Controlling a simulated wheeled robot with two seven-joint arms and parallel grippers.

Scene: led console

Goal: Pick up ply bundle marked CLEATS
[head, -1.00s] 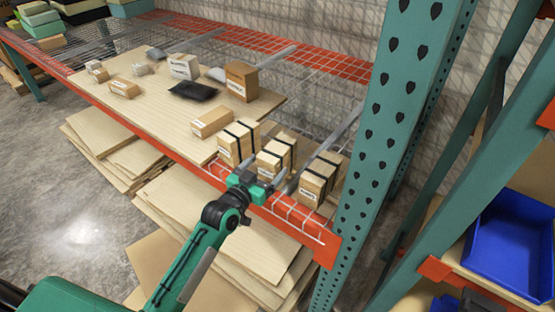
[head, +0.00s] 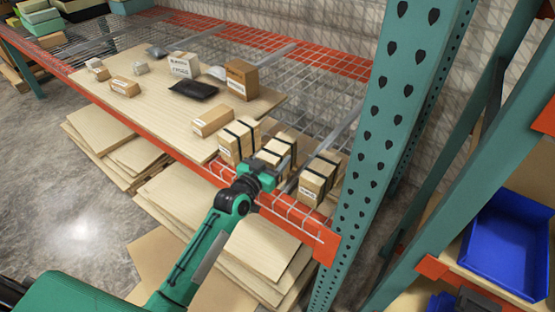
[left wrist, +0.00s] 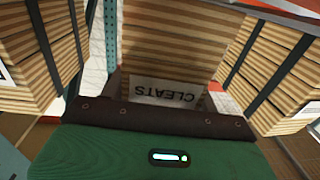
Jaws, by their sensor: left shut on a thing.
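The ply bundle marked CLEATS (left wrist: 180,45) stands straight ahead in the left wrist view, its white label upside down in that picture. In the head view it is the middle of three strapped ply bundles (head: 284,143), partly hidden by my left gripper (head: 270,168). My left gripper is shut on this bundle, at its front end near the orange shelf beam. The bundle appears to rest on the shelf still. My right gripper is not in view.
One strapped bundle (head: 238,140) stands close on the left and another (head: 320,178) on the right. A teal perforated upright (head: 395,130) rises further right. The orange beam (head: 190,155) edges the shelf. Boxes and a black packet (head: 193,91) lie on the plywood behind.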

